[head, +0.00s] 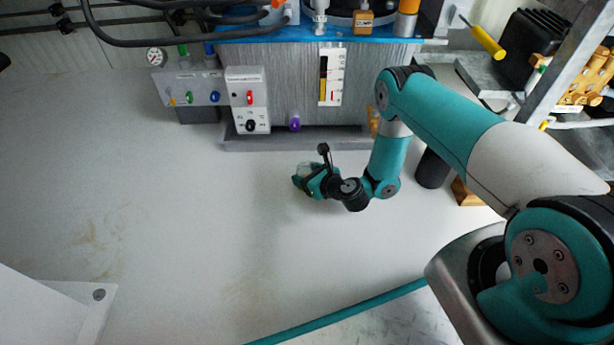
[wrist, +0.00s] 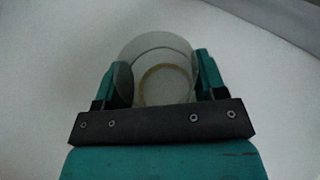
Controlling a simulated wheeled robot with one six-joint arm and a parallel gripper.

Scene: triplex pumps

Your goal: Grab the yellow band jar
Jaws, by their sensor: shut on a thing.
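The jar (wrist: 155,50) is clear and round, with a yellowish band showing as a ring low in it. It sits between the two fingers of my gripper (wrist: 157,80), which touch it on both sides in the wrist view. In the head view my gripper (head: 302,178) is over the pale floor, and a small clear part of the jar (head: 303,169) shows at the fingertips. The lower part of the jar is hidden by the gripper. I cannot tell whether the jar touches the floor.
A grey pump cabinet (head: 290,90) with a ledge (head: 300,140) stands beyond the gripper. A control box (head: 246,98) and a gauge panel (head: 190,88) are at its left. A dark cylinder (head: 433,170) and a wooden block (head: 466,192) stand at the right.

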